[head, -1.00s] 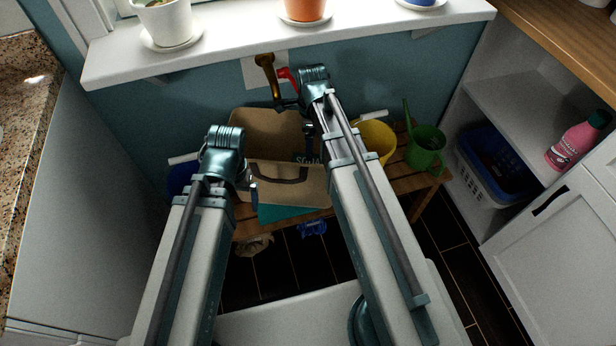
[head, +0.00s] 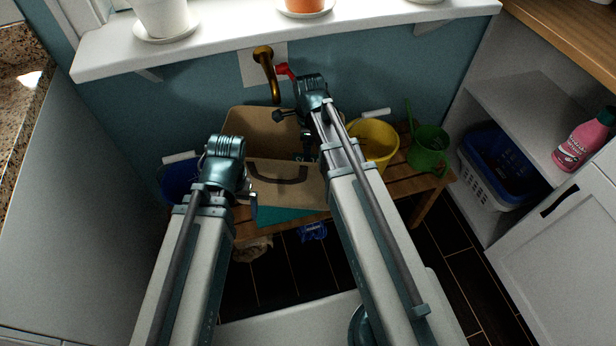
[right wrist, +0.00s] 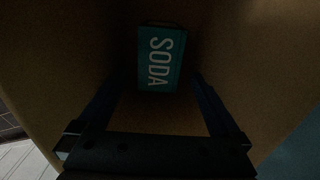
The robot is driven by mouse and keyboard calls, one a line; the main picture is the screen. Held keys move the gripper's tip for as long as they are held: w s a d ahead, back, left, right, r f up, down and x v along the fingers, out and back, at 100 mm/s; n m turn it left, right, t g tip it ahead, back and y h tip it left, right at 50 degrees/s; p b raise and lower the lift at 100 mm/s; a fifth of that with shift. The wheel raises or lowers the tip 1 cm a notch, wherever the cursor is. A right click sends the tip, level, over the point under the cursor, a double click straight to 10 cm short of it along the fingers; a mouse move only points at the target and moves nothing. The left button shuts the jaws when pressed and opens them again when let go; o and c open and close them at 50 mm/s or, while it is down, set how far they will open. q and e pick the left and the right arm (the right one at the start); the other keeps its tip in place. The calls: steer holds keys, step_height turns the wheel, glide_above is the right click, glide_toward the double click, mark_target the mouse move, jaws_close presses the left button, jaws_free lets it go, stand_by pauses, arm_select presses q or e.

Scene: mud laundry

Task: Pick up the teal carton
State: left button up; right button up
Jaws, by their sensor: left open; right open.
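The teal carton (right wrist: 160,60) shows in the right wrist view, marked "SODA" in pale letters. It lies deep inside a brown cardboard box (head: 262,128). My right gripper (right wrist: 155,82) is open and points into the box, its fingers toward either side of the carton. I see no contact, and the depth gap is hard to judge. In the head view my right arm hides much of the box's inside, and I cannot make out the carton there. My left gripper (head: 246,190) is open and empty beside the box's left front edge.
The box stands on a wooden bench (head: 395,182). A yellow bucket (head: 375,145) and a green watering can (head: 428,150) are to its right, a blue bucket (head: 180,182) to its left. A brass tap (head: 266,65) and white windowsill (head: 350,22) are above.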

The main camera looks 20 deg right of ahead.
step_height(320, 180, down, 4)
steer(key=b, duration=0.2)
steer(key=shift+a+r+b, duration=0.1)
steer(key=shift+a+b, duration=0.05)
steer(key=shift+b, duration=0.25)
steer(key=shift+r, duration=0.1)
jaws_close()
